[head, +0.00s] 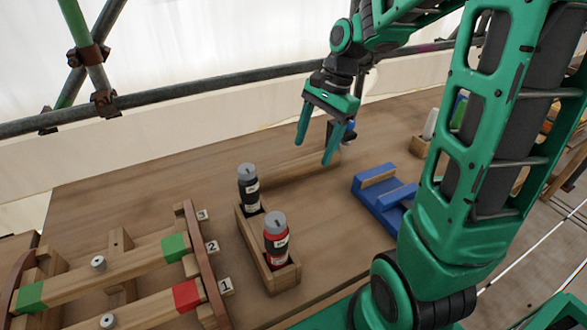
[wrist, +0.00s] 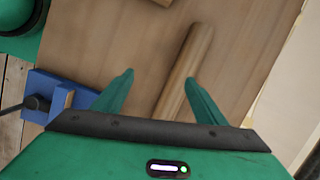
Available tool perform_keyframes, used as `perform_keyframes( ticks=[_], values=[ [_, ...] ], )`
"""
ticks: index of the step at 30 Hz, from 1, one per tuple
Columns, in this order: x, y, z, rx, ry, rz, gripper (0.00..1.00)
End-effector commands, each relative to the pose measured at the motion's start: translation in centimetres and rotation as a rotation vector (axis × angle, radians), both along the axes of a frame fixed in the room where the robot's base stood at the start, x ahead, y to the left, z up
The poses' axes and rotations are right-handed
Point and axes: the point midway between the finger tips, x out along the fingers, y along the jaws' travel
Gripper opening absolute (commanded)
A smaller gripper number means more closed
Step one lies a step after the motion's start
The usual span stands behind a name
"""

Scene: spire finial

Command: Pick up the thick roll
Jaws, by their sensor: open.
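A round wooden roll (head: 285,174) lies on the wooden table behind the bottles, partly hidden by my gripper in the head view. In the wrist view the roll (wrist: 187,62) runs from upper right down between my fingers, nearer the right one, its lower end hidden by the gripper body. My gripper (head: 314,152) is open and empty, pointing down over the roll; its two green fingers also show in the wrist view (wrist: 157,79). I cannot tell the exact height of the fingertips above the roll.
A wooden holder (head: 283,280) carries a black bottle (head: 248,188) and a red bottle (head: 276,240). A blue cradle (head: 383,203) stands right of the roll. A wooden rack (head: 125,268) with green and red marks is at lower left. Scaffold pipes (head: 180,108) run behind the table.

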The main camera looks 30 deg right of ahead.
Motion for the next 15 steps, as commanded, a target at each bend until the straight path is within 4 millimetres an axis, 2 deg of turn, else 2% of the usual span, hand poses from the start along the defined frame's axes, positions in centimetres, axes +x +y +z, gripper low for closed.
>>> perform_keyframes(
  ticks=[1, 3, 6, 11, 15],
  values=[
    [1.5, 0.8, -0.5, 0.027, 0.022, -0.047, 0.66],
    [3.1, 1.9, -0.9, 0.062, 0.051, -0.113, 0.66],
    [4.8, 3.1, -1.4, 0.1, 0.085, -0.187, 0.66],
    [6.0, 4.2, -1.8, 0.131, 0.117, -0.247, 0.66],
    [6.1, 5.0, -3.2, 0.136, 0.125, -0.255, 0.66]
  ],
)
